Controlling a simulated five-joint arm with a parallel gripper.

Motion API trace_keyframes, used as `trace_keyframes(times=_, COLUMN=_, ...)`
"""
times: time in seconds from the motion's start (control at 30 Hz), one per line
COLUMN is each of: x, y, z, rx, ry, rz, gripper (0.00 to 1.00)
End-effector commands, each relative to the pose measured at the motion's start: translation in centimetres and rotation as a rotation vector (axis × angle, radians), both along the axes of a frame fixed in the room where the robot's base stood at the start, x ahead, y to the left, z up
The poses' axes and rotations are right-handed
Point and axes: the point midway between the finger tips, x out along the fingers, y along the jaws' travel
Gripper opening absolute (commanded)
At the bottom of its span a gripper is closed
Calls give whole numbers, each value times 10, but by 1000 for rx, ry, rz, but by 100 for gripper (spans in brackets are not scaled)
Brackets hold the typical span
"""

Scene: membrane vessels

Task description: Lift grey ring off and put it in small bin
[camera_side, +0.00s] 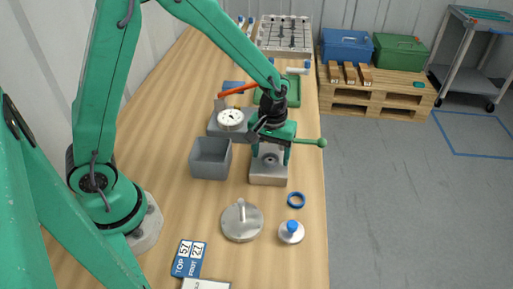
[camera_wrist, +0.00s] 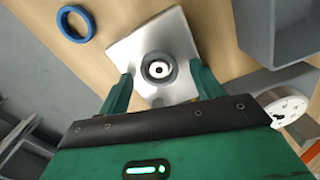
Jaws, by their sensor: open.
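The grey ring (camera_wrist: 171,57) sits on top of a square metal block (camera_wrist: 127,50), around a pale fitting with a dark centre. The block also shows in the side view (camera_side: 268,179), where the ring is hard to make out. My gripper (camera_wrist: 163,80) is open, with one green finger on each side of the ring and a gap to it. In the side view my gripper (camera_side: 272,150) is low over the block. A small grey open bin (camera_side: 210,172) stands just left of the block; it also shows at the upper right in the wrist view (camera_wrist: 275,40).
A blue ring (camera_side: 296,200) lies nearer the camera, with a metal lid (camera_side: 242,224) and a blue-knobbed disc (camera_side: 291,234). A dial gauge (camera_side: 230,118) stands behind the bin. A green-knobbed lever (camera_side: 312,142) sticks out right. The bench's right edge is close.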

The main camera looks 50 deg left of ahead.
Motion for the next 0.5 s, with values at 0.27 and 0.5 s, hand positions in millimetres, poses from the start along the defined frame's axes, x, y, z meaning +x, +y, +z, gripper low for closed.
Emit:
trace_keyframes(times=0.27, x=0, y=0, z=0, rx=0, ry=0, rz=0, gripper=66)
trace_keyframes(times=0.5, x=0, y=0, z=0, rx=0, ry=0, rz=0, gripper=34)
